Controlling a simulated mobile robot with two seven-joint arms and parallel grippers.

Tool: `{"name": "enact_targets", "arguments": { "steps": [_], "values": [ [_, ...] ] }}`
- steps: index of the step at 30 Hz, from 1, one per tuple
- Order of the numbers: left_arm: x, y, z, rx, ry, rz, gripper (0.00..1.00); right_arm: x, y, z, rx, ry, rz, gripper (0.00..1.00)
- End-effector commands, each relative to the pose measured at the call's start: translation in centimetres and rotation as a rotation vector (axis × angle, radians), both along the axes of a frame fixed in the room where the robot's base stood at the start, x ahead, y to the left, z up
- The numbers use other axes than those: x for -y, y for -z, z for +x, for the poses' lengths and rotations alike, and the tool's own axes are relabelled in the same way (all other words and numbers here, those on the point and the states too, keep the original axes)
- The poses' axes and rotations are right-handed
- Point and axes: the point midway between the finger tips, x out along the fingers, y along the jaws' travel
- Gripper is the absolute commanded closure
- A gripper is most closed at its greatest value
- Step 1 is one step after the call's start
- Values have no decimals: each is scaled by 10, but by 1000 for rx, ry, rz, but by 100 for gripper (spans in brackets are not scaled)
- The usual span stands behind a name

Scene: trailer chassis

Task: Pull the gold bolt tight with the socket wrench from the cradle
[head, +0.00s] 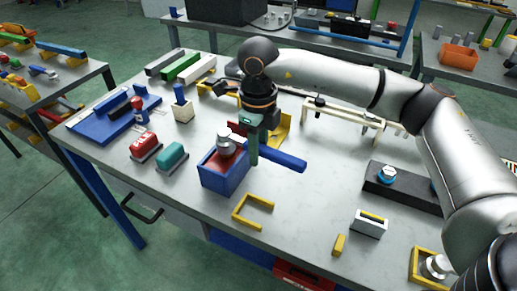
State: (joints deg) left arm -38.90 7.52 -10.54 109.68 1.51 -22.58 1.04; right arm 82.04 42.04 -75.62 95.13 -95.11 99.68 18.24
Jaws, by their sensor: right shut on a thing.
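My right gripper (257,118) points down over the middle of the table, close behind the blue box. It is shut on a dark green tool (253,148) with a short upper part and an upright shaft; I take this for the socket wrench, but its form is partly hidden. The shaft's lower end is beside the blue box, and I cannot tell whether it touches anything. A yellow holder (281,132), perhaps the cradle, stands just right of the gripper. I cannot make out the gold bolt. My left gripper is out of view.
A blue box (224,178) with a silver knob and a blue bar (285,160) are close by. A beige frame (342,118) stands behind right. Red (145,144) and teal (172,156) blocks lie left, a dark block (402,188) right.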

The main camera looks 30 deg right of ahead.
Motion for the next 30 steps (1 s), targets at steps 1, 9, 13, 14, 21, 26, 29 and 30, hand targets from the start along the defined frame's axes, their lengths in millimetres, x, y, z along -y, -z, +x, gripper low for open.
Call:
{"name": "enact_targets", "arguments": {
  "steps": [1,9,13,14,21,26,29,30],
  "values": [
    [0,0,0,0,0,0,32,0,-1,0,2,0,2,100],
    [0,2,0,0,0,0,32,0,2,0,2,0,2,100],
    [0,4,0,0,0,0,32,0,4,0,2,0,2,100],
    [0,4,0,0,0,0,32,0,4,0,2,0,2,100],
    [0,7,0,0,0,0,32,0,8,0,2,0,2,100],
    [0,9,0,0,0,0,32,0,10,0,2,0,2,100],
    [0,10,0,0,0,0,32,0,11,0,2,0,2,100],
    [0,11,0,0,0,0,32,0,12,0,2,0,2,100]
  ]
}}
